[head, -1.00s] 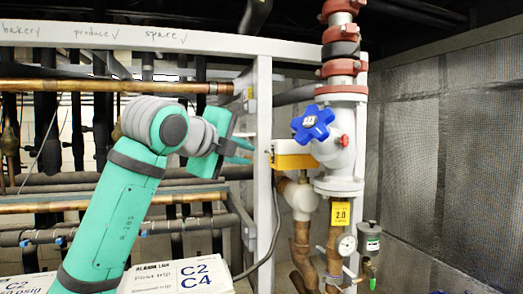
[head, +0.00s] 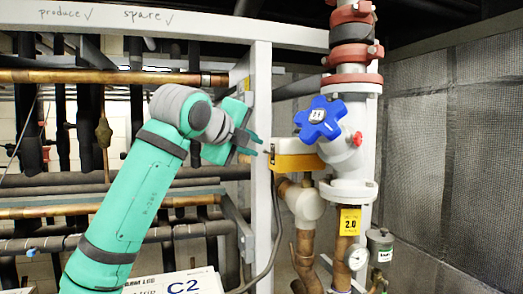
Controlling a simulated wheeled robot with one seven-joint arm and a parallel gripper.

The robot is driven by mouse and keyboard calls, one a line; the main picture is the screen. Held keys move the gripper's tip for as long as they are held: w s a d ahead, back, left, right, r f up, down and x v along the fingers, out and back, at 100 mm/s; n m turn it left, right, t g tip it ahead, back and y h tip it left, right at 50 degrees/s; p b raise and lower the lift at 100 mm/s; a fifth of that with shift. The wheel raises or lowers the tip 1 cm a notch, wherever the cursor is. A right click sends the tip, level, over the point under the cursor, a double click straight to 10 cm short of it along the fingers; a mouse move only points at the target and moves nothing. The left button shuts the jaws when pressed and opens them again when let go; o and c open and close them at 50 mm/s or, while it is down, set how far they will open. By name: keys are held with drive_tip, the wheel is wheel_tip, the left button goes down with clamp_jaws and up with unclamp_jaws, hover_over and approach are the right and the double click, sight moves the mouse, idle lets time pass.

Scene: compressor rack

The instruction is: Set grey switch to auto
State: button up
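A yellow box with a white top (head: 297,160) sits beside the pipe valve, right of the white upright post. A small grey piece (head: 271,153) sticks out of its left end, towards my gripper; it may be the grey switch, but its setting is too small to read. I see no contact with the box.
A blue star-shaped handwheel (head: 318,118) sits just above and right of the box. The white post (head: 262,215) stands behind my fingertips. A gauge (head: 357,257) and yellow tag (head: 348,222) are lower right. Copper and dark pipes (head: 100,76) run behind my arm.

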sight(264, 151)
drive_tip(key=x, duration=0.5)
drive_tip(key=shift+w, duration=0.15)
drive_tip(key=shift+d, duration=0.1)
clamp_jaws()
